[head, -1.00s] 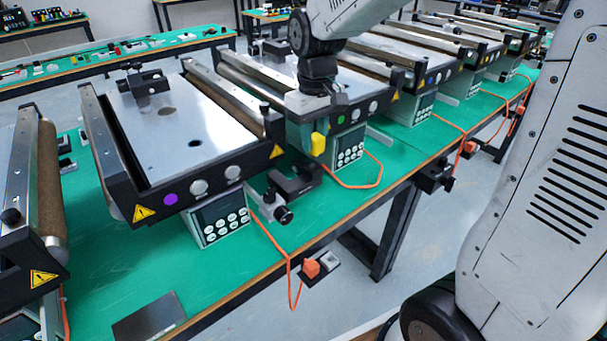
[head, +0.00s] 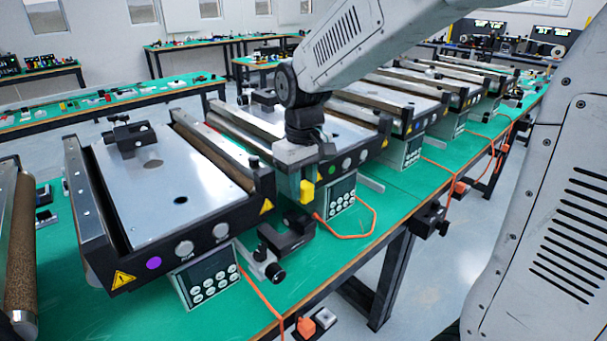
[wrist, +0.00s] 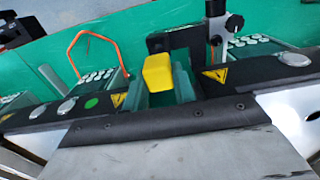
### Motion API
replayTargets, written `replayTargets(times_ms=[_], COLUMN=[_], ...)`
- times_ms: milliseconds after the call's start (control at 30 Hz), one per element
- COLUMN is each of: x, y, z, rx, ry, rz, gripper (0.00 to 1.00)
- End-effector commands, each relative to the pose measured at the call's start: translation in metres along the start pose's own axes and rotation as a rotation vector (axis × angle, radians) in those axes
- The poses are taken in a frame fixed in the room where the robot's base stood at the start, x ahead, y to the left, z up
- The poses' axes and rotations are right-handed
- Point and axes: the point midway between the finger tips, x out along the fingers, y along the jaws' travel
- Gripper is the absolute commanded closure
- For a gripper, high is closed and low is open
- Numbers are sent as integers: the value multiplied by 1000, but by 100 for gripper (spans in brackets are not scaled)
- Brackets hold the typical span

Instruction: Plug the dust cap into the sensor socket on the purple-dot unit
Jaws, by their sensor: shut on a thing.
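My gripper (head: 306,193) is shut on the yellow dust cap (head: 307,191), which hangs below the jaws in the air. In the wrist view the yellow cap (wrist: 157,73) shows between the fingers, near the picture's middle. The purple-dot unit (head: 140,283) stands left of my gripper in the head view, with its purple dot (head: 154,263) on the front face. My gripper is near the gap between this unit and the green-dot unit, apart from the purple dot. I cannot make out the sensor socket.
The green-dot unit (head: 350,160) stands just right of my gripper; its green dot (wrist: 91,103) shows in the wrist view. A black bracket with a knob (head: 285,238) sits between the units. Orange cables (head: 262,295) hang over the green table's front edge. More conveyors stand behind.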

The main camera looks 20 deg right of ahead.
Motion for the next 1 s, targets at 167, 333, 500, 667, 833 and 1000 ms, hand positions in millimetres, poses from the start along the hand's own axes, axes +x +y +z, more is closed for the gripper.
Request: replayTargets(times_ms=[167,333,500,667,833,1000], x=[16,26,30,30,30,30], y=[2,2,2,2,2,2], z=[1,0,1,1,1,1], rx=[3,3,3,2,2,2], ry=[-1,-1,-1,0,0,0], rz=[0,0,0,0,0,0], gripper=[96,96,96,96,96,96])
